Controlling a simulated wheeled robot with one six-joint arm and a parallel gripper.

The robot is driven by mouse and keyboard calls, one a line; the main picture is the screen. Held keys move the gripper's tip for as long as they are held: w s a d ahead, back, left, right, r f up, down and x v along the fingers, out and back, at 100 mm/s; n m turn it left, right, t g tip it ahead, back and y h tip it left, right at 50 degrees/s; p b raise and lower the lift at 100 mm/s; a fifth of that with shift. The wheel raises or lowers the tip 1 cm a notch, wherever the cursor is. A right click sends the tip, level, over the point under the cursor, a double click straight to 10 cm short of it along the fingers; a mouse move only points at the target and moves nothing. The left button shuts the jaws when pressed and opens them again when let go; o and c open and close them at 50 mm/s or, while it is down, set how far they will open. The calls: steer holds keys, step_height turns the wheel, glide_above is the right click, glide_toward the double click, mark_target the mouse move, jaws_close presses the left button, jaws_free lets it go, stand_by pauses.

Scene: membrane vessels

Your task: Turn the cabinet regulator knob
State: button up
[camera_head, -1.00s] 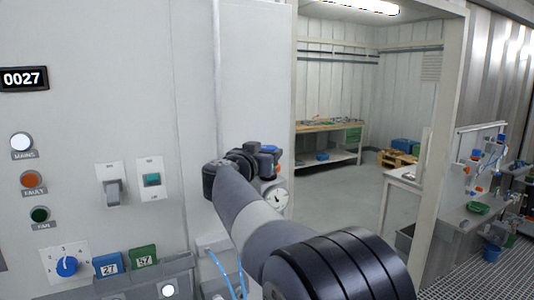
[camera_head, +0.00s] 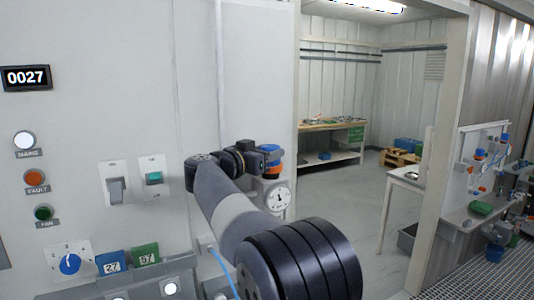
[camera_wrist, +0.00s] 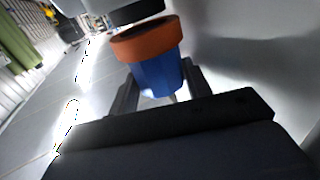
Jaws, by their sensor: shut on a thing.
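The regulator knob (camera_head: 270,148) is blue with an orange ring (camera_head: 272,167) below it, beside the cabinet and just above a round gauge (camera_head: 278,198). My gripper (camera_head: 262,155) reaches it from the left in the head view, and the arm hides part of it. In the wrist view the blue knob (camera_wrist: 158,78) with its orange ring (camera_wrist: 147,42) sits between the two dark fingers of my gripper (camera_wrist: 160,88). My gripper is shut on the knob. The gauge needle is too small to read exactly.
A blue hose (camera_head: 222,270) hangs below my arm. An open doorway with a workbench (camera_head: 332,124) lies to the right.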

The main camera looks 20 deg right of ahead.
steer(key=o, duration=0.9)
steer(key=shift+a, duration=0.15)
steer(key=shift+o, duration=0.5)
steer(key=shift+s, duration=0.1)
steer(key=shift+r, duration=0.15)
steer(key=shift+t, duration=0.3)
steer(key=shift+s+d+n+t+y, duration=0.15)
steer(key=shift+d+n+t+y, duration=0.2)
steer(key=shift+n+t+y, duration=0.65)
steer(key=n+t+y, duration=0.2)
steer(key=t, duration=0.1)
steer(key=shift+n+y, duration=0.3)
steer(key=shift+n, duration=0.1)
steer(key=shift+s+d+f+n+t+y+b, duration=0.1)
steer(key=shift+f+n+t+y+b, duration=0.1)
steer(key=shift+n+t+y, duration=0.35)
steer(key=shift+s+d+f+n+t+y+b, duration=0.1)
steer(key=shift+n+t+y+b, duration=0.1)
steer(key=shift+n+t+y, duration=0.35)
steer(key=shift+r+n+t+y, duration=0.25)
steer(key=shift+n+t+y, duration=0.15)
steer(key=shift+y, duration=0.3)
steer(key=shift+r+n+t+y, duration=0.2)
steer(key=shift+n+t+y, duration=0.2)
steer(key=shift+y, duration=0.3)
steer(key=shift+f+y, duration=0.1)
steer(key=shift+y, duration=0.2)
